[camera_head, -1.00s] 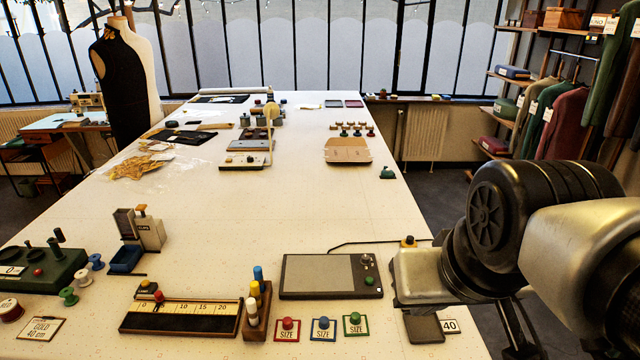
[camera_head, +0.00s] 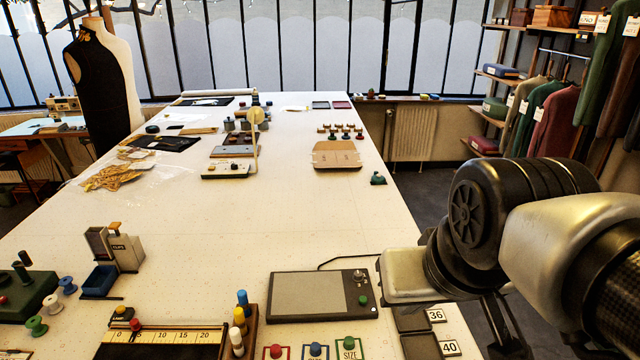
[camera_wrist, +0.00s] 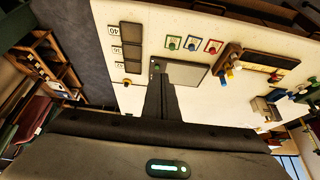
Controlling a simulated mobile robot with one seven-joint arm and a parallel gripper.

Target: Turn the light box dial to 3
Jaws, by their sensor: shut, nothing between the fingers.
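The light box (camera_head: 310,296) is a dark flat slab with a grey panel, lying on the table left of my arm. Its right end carries a dark knob (camera_head: 359,275) and a small green knob (camera_head: 363,299); no dial numbers are readable. In the wrist view the light box (camera_wrist: 190,76) appears turned round. My gripper (camera_wrist: 156,68) shows there as a dark narrow shape, shut and empty, in front of the light box's left end. It partly hides the controls, and I cannot tell whether it touches them. In the head view my fingers are not clearly visible.
Red, blue and green size knobs (camera_head: 315,350) stand in front of the light box. A wooden stand with coloured pegs (camera_head: 240,325) and a ruler board (camera_head: 165,342) are to its left. Dark pads with number cards (camera_head: 437,315) lie at the right.

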